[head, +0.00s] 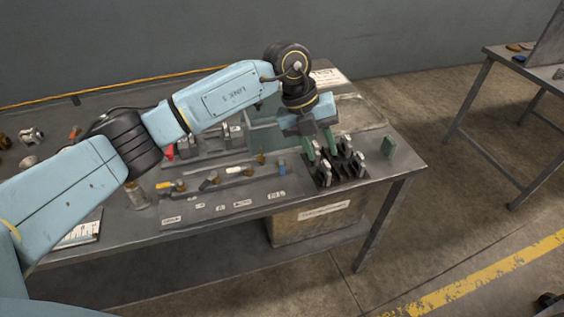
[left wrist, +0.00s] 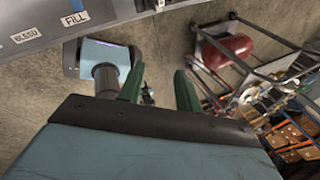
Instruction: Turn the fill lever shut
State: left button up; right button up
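The fill lever shows as a small blue handle (head: 282,167) at the right end of a row of levers on the bench. In the left wrist view its blue part (left wrist: 76,5) is cut off by the top edge, above the FILL label (left wrist: 73,18). My left gripper (head: 322,154) has green fingers and is over the black rack, to the right of the blue handle and apart from it. In the left wrist view the fingers (left wrist: 159,68) are spread with nothing between them. The lever's exact angle is too small to tell. My right gripper is not in view.
A black rack (head: 320,178) with several pale-topped pieces stands under and beside my left gripper. A small green block (head: 389,146) is at the bench's right end. Other levers, with yellow (head: 165,185) and white (head: 234,170) handles, stand left of the blue one.

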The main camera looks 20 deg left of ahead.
aim_at(282, 169)
pick_arm(q)
jog(key=w+a+r+n+y, duration=0.25)
jog(key=a+y, duration=0.25)
jog(key=a, duration=0.4)
jog(key=shift+m, duration=0.45)
notch_tip(282, 169, down, 13)
jog(key=shift+f, duration=0.1)
grip_shut()
